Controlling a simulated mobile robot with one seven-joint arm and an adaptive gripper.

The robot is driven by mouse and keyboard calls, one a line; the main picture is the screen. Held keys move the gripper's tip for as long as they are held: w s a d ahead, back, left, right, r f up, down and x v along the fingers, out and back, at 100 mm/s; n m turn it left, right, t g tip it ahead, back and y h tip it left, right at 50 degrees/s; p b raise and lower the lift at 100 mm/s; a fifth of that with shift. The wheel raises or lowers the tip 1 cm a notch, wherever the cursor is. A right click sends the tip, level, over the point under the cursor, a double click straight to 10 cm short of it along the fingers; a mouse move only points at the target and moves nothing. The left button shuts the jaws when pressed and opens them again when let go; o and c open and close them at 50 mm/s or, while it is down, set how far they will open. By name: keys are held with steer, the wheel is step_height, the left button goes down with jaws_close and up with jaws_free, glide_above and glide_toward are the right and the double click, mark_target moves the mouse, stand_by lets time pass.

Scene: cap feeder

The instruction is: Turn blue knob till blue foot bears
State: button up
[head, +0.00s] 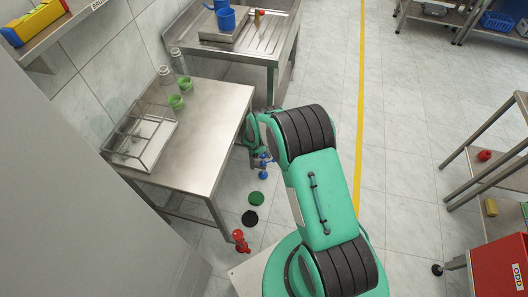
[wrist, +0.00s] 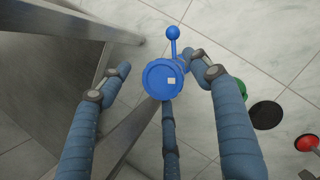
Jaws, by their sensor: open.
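The blue knob (wrist: 160,80) shows in the wrist view as a round blue disc with a small pale square on its face. A blue arm with a ball end (wrist: 173,33) sticks out beyond it. In the head view small blue parts (head: 263,175) show beside the table's right legs, below my arm. Which of them is the blue foot, and whether it bears on the floor, I cannot tell. My gripper (wrist: 160,64) is open, with blue-grey fingers left and right of the knob and a third finger below it. Clear gaps show at the left; contact by the third finger is unclear.
A steel table (head: 205,115) stands close by; its edge and legs fill the wrist view's left side. A green disc (head: 257,198), a black disc (head: 250,218) and a red knobbed piece (head: 240,240) stand near the floor. Open floor lies right of my arm.

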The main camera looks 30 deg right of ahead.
steer(key=shift+s, duration=0.1)
steer(key=shift+f+n, duration=0.1)
steer(key=shift+n, duration=0.3)
steer(key=n+t+y, duration=0.1)
steer(key=n, duration=0.3)
steer(key=shift+s, duration=0.15)
steer(key=n+y, duration=0.1)
steer(key=n, duration=0.1)
steer(key=n+t+y, duration=0.1)
steer(key=n, duration=0.2)
steer(key=shift+d, duration=0.15)
steer(key=shift+d+n+y, duration=0.1)
steer(key=shift+n+y, duration=0.4)
steer(key=shift+n, duration=0.85)
steer(key=shift+n+y, duration=0.5)
steer(key=shift+n, duration=0.85)
steer(key=shift+d+n+y, duration=0.1)
steer(key=shift+n+y, duration=0.35)
steer(key=shift+n, duration=0.95)
steer(key=shift+n+y, duration=0.45)
steer(key=shift+n, duration=0.95)
steer(key=p+v, duration=0.3)
steer(key=v, duration=1.1)
steer(key=shift+w+d+g+p, duration=0.15)
steer(key=shift+w+g+p, duration=0.1)
steer(key=shift+g+p, duration=0.05)
steer(key=shift+s, duration=0.1)
